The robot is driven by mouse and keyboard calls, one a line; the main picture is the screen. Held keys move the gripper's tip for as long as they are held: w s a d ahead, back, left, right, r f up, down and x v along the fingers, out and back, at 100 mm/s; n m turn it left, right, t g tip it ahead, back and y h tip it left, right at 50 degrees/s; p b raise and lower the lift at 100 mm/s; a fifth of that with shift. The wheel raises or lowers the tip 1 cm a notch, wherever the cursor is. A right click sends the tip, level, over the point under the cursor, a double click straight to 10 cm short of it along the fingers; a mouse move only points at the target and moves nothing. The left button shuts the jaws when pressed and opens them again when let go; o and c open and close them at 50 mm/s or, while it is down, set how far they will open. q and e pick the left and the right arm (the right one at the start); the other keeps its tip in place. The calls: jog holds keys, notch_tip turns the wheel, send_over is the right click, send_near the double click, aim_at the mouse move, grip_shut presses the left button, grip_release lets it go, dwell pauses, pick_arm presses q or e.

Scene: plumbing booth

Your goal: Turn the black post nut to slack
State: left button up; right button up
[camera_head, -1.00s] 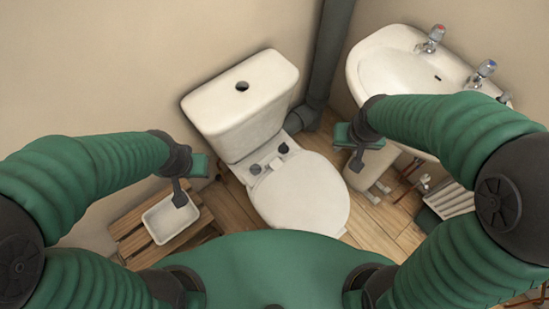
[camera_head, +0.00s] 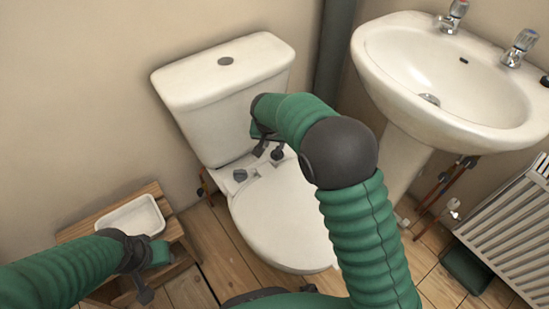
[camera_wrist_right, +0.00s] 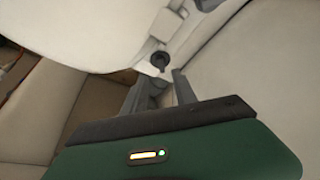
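The white toilet (camera_head: 280,215) has two dark post nuts on its rear ledge, behind the lid. The left nut (camera_head: 240,175) is in plain view. My right gripper (camera_head: 267,152) is low over the rear ledge by the other nut, which it partly covers in the head view. In the right wrist view a black nut (camera_wrist_right: 160,60) lies just ahead of my right gripper's fingers (camera_wrist_right: 162,88). The fingers stand apart, and I see no grip on the nut. My left gripper (camera_head: 147,294) hangs at the lower left, away from the toilet; its finger gap is not clear.
The cistern (camera_head: 225,85) rises close behind the nuts. A washbasin (camera_head: 450,85) stands at the right, with copper pipes (camera_head: 440,185) and a radiator (camera_head: 510,225) below. A dark pipe (camera_head: 333,60) runs down the wall.

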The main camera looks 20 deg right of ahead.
aim_at(276, 153)
jog(key=b+x, duration=0.4)
jog(key=x, duration=0.6)
jog(key=shift+w+f, duration=0.1)
jog(key=shift+f, duration=0.15)
grip_shut()
